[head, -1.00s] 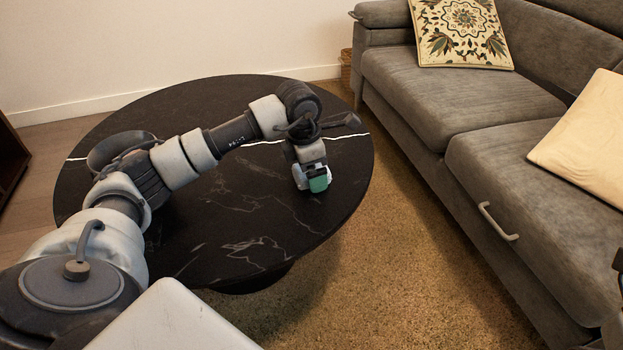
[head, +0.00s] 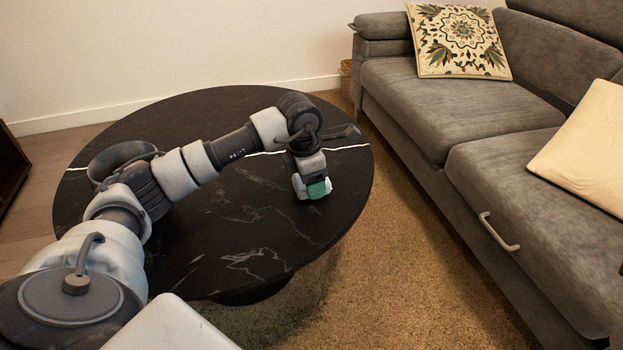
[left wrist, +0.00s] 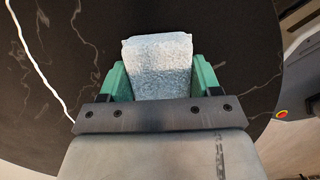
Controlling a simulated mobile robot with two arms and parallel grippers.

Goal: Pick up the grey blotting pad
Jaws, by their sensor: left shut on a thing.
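The grey blotting pad (left wrist: 160,66) is a pale blue-grey, rough-textured block in the left wrist view. It sits between the two green fingers of my left gripper (left wrist: 160,80), which is shut on it. The pad's far end sticks out past the fingertips. In the head view my left gripper (head: 314,188) points down over the right part of the black round table. There the gripper mostly hides the pad, and I cannot tell whether the pad touches the tabletop. My right gripper is not in view.
The black marble-veined table (head: 250,225) is otherwise bare around the gripper. A grey sofa (head: 430,110) with a patterned cushion (head: 460,40) and a cream cushion (head: 580,140) stands to the right. A tan rug (head: 400,260) fills the gap between them.

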